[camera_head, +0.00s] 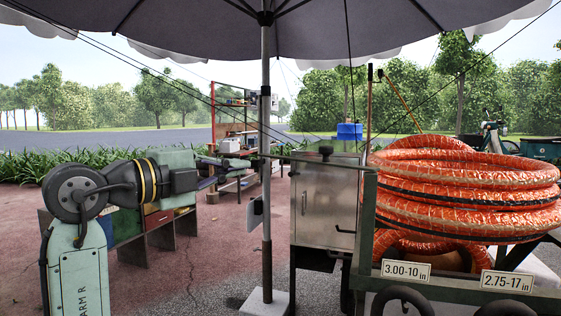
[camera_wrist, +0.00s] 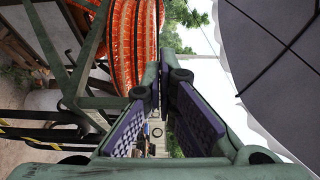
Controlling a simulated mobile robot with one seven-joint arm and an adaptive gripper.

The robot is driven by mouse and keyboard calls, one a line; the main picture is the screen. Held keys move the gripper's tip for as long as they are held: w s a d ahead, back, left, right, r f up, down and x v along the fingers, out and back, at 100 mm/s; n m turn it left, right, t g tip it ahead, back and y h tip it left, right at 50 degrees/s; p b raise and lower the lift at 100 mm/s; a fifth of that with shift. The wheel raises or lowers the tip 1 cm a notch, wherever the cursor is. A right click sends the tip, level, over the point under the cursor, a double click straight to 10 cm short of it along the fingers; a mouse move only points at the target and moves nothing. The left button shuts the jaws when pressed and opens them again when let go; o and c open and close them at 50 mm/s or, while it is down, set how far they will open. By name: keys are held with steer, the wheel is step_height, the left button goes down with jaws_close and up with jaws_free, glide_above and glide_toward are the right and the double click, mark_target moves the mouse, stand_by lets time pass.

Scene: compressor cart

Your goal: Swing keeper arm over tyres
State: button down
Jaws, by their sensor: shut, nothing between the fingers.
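The tyres (camera_head: 465,190) are a stack wrapped in orange and black on the cart at the right; they also show in the wrist view (camera_wrist: 130,45). A thin dark bar with a black knob, which looks like the keeper arm (camera_head: 345,162), reaches left from the cart's front corner post, away from the tyres. My gripper (camera_head: 248,163) is left of the bar's far end, partly behind the umbrella pole; contact cannot be told. In the wrist view my gripper (camera_wrist: 162,85) has its purple-padded fingers shut and empty. The bar is not clear there.
The umbrella pole (camera_head: 266,220) stands between my arm and the cart. A metal cabinet (camera_head: 325,205) stands behind the bar. The green cart frame (camera_head: 366,235) carries size labels (camera_head: 406,270). A low bench (camera_head: 150,225) stands behind my arm. Open paving lies between bench and pole.

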steer(key=p+x, duration=0.4)
steer(key=x, duration=1)
steer(key=shift+p, duration=0.4)
